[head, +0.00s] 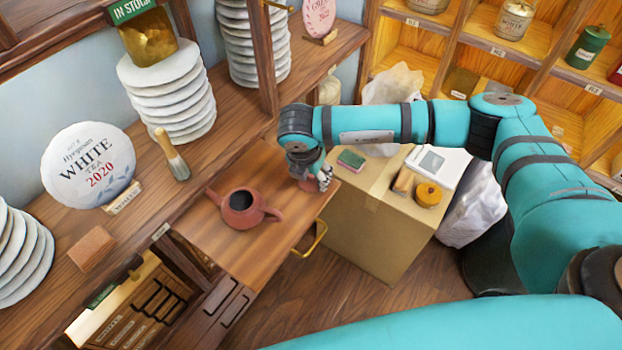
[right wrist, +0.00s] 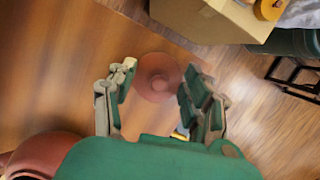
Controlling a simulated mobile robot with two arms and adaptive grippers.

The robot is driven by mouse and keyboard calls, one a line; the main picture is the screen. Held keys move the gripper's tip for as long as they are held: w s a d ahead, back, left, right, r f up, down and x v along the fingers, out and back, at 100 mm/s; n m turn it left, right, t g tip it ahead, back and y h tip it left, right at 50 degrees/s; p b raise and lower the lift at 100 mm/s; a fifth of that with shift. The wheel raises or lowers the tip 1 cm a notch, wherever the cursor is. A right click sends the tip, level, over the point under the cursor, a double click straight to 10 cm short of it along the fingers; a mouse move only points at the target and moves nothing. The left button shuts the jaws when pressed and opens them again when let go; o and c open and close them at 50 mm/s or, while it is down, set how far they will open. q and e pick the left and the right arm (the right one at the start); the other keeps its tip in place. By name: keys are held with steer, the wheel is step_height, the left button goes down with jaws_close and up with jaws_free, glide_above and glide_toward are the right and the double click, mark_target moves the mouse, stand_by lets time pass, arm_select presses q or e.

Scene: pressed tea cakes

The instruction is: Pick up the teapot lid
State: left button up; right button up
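The teapot (head: 240,208) is reddish-brown clay and stands without a lid on the pulled-out wooden board. Its round lid (head: 309,185) lies near the board's right end, partly hidden by my right gripper (head: 318,178) in the head view. In the right wrist view the lid (right wrist: 157,77) shows as a disc with a knob, between and beyond the open fingers of my right gripper (right wrist: 159,82). The fingers do not appear closed on it. Part of the teapot (right wrist: 42,155) shows at lower left there. My left gripper is not in view.
A cardboard box (head: 360,225) stands right of the board, with a green block (head: 351,160) and an orange-yellow roll (head: 428,194) on top. A brass handle (head: 312,240) sticks out at the board's front edge. The shelf at left holds stacked white tea cakes (head: 170,95) and a brush (head: 172,155).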

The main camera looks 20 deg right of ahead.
steer(key=c, duration=0.4)
steer(key=shift+s, duration=0.15)
steer(key=c, duration=0.4)
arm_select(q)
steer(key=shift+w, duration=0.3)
arm_select(e)
steer(key=shift+s+f, duration=0.1)
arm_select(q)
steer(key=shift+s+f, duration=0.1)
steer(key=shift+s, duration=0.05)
